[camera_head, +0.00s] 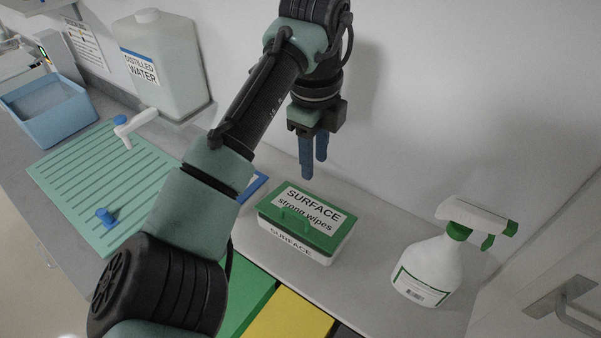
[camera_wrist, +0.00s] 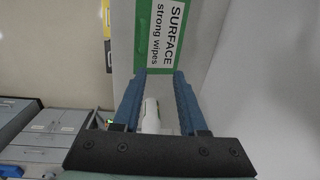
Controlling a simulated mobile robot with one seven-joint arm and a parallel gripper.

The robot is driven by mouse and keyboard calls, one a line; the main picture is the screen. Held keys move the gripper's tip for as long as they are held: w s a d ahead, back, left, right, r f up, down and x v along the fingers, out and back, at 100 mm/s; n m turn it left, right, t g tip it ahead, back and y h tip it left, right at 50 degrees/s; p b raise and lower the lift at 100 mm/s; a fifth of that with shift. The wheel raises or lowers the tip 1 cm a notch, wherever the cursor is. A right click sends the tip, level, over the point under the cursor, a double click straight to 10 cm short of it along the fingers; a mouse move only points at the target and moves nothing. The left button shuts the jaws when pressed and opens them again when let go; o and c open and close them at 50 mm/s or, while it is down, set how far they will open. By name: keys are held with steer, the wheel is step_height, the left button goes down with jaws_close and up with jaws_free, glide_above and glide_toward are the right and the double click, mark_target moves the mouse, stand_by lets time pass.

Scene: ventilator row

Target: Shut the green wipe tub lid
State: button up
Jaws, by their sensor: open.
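The wipe tub is a white box (camera_head: 291,246) with a green lid (camera_head: 333,239) labelled "SURFACE strong wipes", standing on the grey counter in the head view. The lid lies flat over the tub and looks down on it; I cannot tell whether a small gap is left. In the wrist view the green lid (camera_wrist: 143,45) shows at the top, beyond my fingertips. My gripper (camera_head: 314,168), with two blue fingers, points down above the lid's back edge, open and empty. It also shows in the wrist view (camera_wrist: 160,74). The fingers look apart from the lid.
A white spray bottle (camera_head: 428,265) stands right of the tub. A distilled water container (camera_head: 172,75), a green ribbed mat (camera_head: 75,185) and a blue bin (camera_head: 48,108) are at left. The white wall (camera_head: 430,100) is close behind. Counter between tub and bottle is clear.

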steer(key=s+a+r+g, duration=0.1)
steer(key=a+r, duration=0.1)
steer(key=p, duration=0.4)
glide_toward(301, 215)
steer(key=shift+y, duration=0.3)
step_height(301, 215, down, 7)
steer(key=shift+d+f, duration=0.1)
steer(key=shift+f, duration=0.15)
jaws_close()
stand_by(0.8)
